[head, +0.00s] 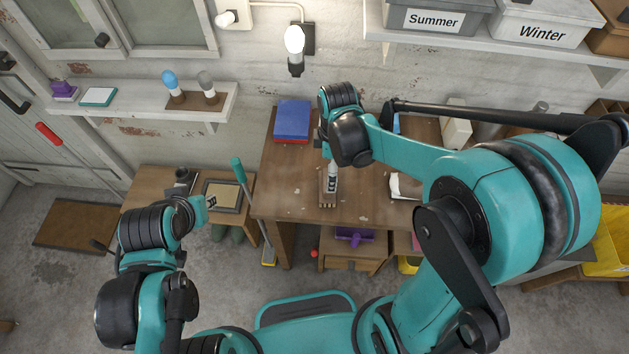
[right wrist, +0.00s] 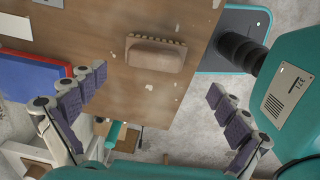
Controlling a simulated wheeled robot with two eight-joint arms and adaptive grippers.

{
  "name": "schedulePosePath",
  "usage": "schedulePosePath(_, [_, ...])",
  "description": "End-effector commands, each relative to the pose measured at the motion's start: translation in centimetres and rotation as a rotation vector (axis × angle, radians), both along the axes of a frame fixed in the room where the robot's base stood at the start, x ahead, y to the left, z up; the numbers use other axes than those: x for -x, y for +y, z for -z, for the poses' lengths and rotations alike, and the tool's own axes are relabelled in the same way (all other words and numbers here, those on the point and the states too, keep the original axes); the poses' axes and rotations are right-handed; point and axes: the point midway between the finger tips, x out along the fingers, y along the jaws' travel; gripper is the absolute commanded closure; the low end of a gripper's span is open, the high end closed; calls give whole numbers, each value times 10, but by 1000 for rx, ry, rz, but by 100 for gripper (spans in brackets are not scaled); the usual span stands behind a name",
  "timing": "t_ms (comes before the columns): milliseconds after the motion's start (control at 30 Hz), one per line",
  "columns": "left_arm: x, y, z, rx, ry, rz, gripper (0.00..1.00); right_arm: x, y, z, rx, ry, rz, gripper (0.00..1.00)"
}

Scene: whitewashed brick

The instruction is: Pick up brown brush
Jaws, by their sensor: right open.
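The brown brush (right wrist: 155,54) lies on the wooden table in the right wrist view, a block with a row of short bristles along one edge. In the head view the brush (head: 328,201) shows near the table's front edge, partly covered by my right gripper (head: 330,178). In the right wrist view my right gripper (right wrist: 157,96) has its fingers spread wide, with nothing between them. The brush is beyond the fingertips, apart from them. My left gripper (head: 211,201) is at the left, away from the brush; its fingers are too small to read.
A blue and red book stack (head: 292,121) lies at the table's (head: 287,187) back left. A white object (head: 404,187) is to the right of the brush. A lower side table (head: 151,182) holds a framed board (head: 223,195). The tabletop around the brush is clear.

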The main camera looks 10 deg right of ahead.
Motion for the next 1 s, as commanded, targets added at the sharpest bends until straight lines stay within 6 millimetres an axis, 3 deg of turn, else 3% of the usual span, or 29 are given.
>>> schedulePosePath(367, [0, 0, 11, 0, 0, 0, 74, -5, 1, 40, 2, 15, -36, 0])
schedulePosePath(600, [0, 0, 24, 0, 0, 0, 74, -11, 2, 75, 2, 14, -34, 0])
schedulePosePath(933, [0, 0, 24, 0, 0, 0, 74, -10, 2, 81, 2, 14, -34, 0])
schedulePosePath(1000, [0, 0, 24, 0, 0, 0, 74, -10, 2, 81, 2, 14, -34, 18])
